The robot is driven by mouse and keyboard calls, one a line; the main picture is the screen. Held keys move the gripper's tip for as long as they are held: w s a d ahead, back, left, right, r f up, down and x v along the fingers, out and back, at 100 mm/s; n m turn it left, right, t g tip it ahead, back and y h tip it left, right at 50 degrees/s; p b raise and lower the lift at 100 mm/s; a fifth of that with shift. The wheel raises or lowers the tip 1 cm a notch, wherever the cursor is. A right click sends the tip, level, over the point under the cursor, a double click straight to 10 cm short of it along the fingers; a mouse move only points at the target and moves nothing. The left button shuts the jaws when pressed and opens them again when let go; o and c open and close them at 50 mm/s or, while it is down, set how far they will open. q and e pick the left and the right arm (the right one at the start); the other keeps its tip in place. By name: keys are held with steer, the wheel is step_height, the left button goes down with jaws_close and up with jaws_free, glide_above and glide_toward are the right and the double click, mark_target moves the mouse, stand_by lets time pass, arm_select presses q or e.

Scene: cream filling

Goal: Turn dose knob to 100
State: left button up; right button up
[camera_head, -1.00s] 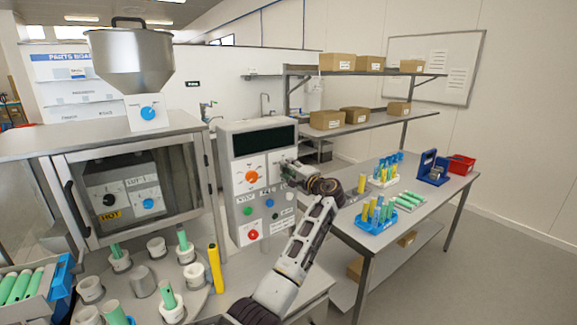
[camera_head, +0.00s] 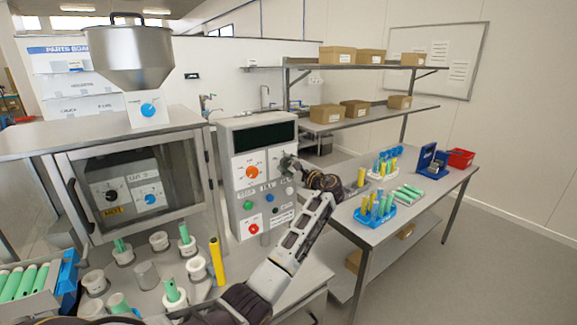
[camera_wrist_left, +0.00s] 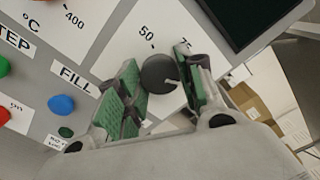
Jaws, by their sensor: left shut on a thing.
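The dose knob (camera_wrist_left: 159,72) is a dark round knob on a white dial plate, seen in the left wrist view. A "50" label is up and left of it, and another label, partly hidden, is to its upper right. A pale mark on the knob points right and slightly down. My left gripper (camera_wrist_left: 160,88) has its green-padded fingers on either side of the knob and is shut on it. In the head view the left gripper (camera_head: 287,163) is at the right side of the control panel (camera_head: 238,222) and hides the knob. My right gripper is not in view.
An orange knob (camera_head: 252,172) is left of my gripper. Below are a blue button (camera_wrist_left: 61,105), a green button (camera_head: 248,205) and a red button (camera_head: 253,228). A yellow tube (camera_head: 216,260) and several white cups stand in front. A side table (camera_head: 340,222) is to the right.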

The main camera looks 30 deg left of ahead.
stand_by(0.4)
arm_select(q)
steer(key=o, duration=1)
steer(key=shift+w+d, duration=0.1)
steer(key=shift+o, duration=0.2)
steer(key=shift+d, duration=0.1)
steer(key=v, duration=1.1)
steer(key=shift+s+d, duration=0.2)
steer(key=shift+d, duration=0.15)
steer(key=shift+f, duration=0.15)
